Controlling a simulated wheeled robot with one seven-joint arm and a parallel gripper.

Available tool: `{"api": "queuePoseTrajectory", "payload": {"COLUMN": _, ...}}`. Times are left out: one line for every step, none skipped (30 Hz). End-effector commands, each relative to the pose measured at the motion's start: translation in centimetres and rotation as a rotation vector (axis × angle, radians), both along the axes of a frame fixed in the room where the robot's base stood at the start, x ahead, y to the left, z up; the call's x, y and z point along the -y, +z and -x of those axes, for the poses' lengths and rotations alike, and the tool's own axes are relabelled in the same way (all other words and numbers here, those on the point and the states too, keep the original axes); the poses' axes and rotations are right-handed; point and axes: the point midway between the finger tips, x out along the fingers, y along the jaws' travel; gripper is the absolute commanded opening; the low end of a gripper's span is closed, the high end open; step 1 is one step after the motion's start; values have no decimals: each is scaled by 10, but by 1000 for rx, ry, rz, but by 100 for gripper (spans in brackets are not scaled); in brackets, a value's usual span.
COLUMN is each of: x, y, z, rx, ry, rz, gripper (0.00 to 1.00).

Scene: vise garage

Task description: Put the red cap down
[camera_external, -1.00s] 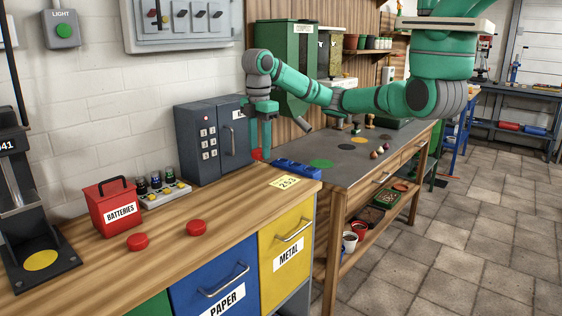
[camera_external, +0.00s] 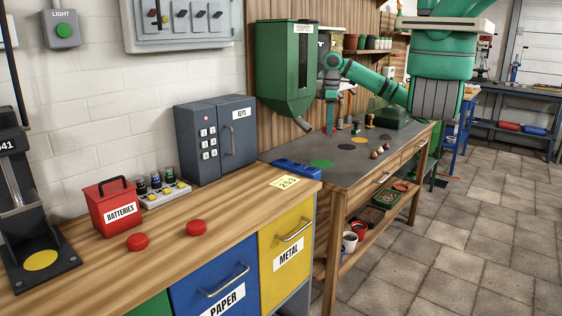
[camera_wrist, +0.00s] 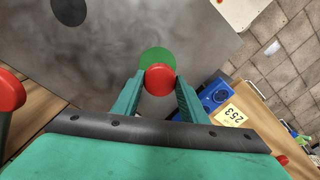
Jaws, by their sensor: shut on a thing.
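The red cap (camera_wrist: 159,79) is a round red disc between the two green fingers of my gripper (camera_wrist: 158,92) in the wrist view. The fingers are shut on its sides. Beyond it in that view, a green disc (camera_wrist: 156,55) lies on the grey bench top, partly hidden by the cap. In the external view my gripper (camera_external: 330,125) points down over the back of the grey bench, beside the green dispenser (camera_external: 288,70). The held cap is hard to make out there. The green disc (camera_external: 321,163) lies on the near part of the bench (camera_external: 345,180).
Two more red caps (camera_external: 196,227) sit on the wooden counter. A red round thing (camera_wrist: 8,92) shows at the wrist view's left edge.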

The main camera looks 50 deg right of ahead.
Motion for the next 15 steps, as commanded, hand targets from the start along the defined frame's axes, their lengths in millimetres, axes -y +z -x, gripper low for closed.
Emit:
{"api": "queuePoseTrajectory", "payload": {"x": 22, "y": -1, "z": 11, "rx": 0, "ry": -50, "rz": 0, "gripper": 18}}
{"api": "queuePoseTrajectory", "payload": {"x": 34, "y": -2, "z": 17, "rx": -1, "ry": -77, "rz": -1, "gripper": 18}}
{"api": "queuePoseTrajectory", "payload": {"x": 49, "y": -2, "z": 26, "rx": -1, "ry": -111, "rz": -1, "gripper": 18}}
{"api": "queuePoseTrajectory", "payload": {"x": 60, "y": -3, "z": 33, "rx": -1, "ry": -136, "rz": -1, "gripper": 18}}
{"api": "queuePoseTrajectory", "payload": {"x": 70, "y": -4, "z": 40, "rx": -1, "ry": -161, "rz": -1, "gripper": 18}}
{"api": "queuePoseTrajectory", "payload": {"x": 83, "y": -4, "z": 48, "rx": -2, "ry": -191, "rz": 0, "gripper": 18}}
{"api": "queuePoseTrajectory", "payload": {"x": 91, "y": -5, "z": 55, "rx": -2, "ry": -212, "rz": 0, "gripper": 18}}
{"api": "queuePoseTrajectory", "payload": {"x": 99, "y": -5, "z": 61, "rx": -2, "ry": -232, "rz": 0, "gripper": 18}}
{"api": "queuePoseTrajectory", "payload": {"x": 109, "y": -6, "z": 69, "rx": -2, "ry": -256, "rz": -1, "gripper": 18}}
{"api": "queuePoseTrajectory", "payload": {"x": 115, "y": -6, "z": 74, "rx": -2, "ry": -272, "rz": -1, "gripper": 18}}
{"api": "queuePoseTrajectory", "payload": {"x": 121, "y": -7, "z": 79, "rx": -3, "ry": -287, "rz": 0, "gripper": 18}}
{"api": "queuePoseTrajectory", "payload": {"x": 127, "y": -7, "z": 84, "rx": -3, "ry": -304, "rz": 1, "gripper": 18}}
{"api": "queuePoseTrajectory", "payload": {"x": 132, "y": -7, "z": 88, "rx": -3, "ry": -315, "rz": 1, "gripper": 18}}
{"api": "queuePoseTrajectory", "payload": {"x": 135, "y": -8, "z": 91, "rx": -3, "ry": -324, "rz": 1, "gripper": 18}}
{"api": "queuePoseTrajectory", "payload": {"x": 139, "y": -8, "z": 94, "rx": -3, "ry": -334, "rz": 1, "gripper": 18}}
